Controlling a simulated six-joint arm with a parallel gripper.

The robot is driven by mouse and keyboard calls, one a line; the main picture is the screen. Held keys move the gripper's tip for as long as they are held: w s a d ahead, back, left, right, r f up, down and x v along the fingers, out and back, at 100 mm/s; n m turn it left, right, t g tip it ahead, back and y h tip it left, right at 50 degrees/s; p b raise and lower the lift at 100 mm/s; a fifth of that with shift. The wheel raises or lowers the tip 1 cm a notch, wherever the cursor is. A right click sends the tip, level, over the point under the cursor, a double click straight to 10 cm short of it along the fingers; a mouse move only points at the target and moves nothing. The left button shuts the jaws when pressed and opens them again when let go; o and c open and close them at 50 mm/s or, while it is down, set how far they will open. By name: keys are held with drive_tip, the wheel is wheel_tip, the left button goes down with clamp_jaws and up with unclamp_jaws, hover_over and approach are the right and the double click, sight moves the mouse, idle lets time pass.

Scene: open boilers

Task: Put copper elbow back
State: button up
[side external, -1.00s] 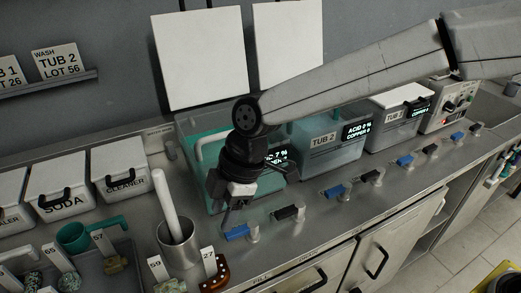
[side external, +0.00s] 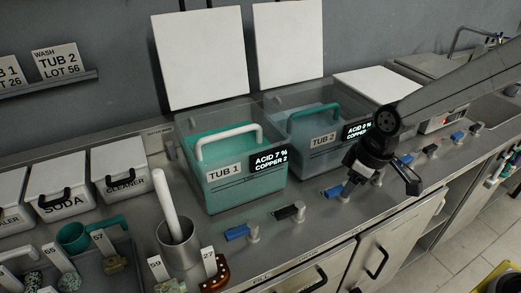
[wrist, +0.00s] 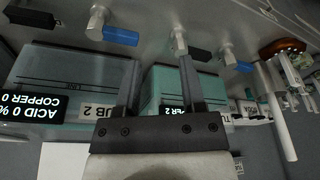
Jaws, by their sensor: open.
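A brown, copper-coloured curved piece (side external: 216,272), possibly the copper elbow, lies by the tag 27 (side external: 208,260) at the bottom of the side view. It also shows at the upper right of the wrist view (wrist: 284,46). My gripper (side external: 385,182) is open and empty above the front counter edge, right of Tub 2 and far right of that piece. Its two dark fingers stand apart in the wrist view (wrist: 160,62). Open Tub 1 (side external: 228,188) holds green liquid and a white handle. Tub 2 (side external: 312,160) holds clearer liquid and a teal handle.
Blue and black valve levers (side external: 237,232) line the counter front. Lidded bins (side external: 65,185) and a tray of tagged parts (side external: 92,262) are at left. Two white panels (side external: 200,60) lean on the wall.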

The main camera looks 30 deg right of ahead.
drive_tip(key=s+d+f+m+h, duration=0.1)
drive_tip(key=s+d+f+m, duration=0.1)
drive_tip(key=s+d+m, duration=0.3)
drive_tip(key=s+d, duration=0.2)
drive_tip(key=d, duration=0.2)
drive_tip(key=shift+f+m, duration=0.15)
drive_tip(key=shift+m, duration=0.15)
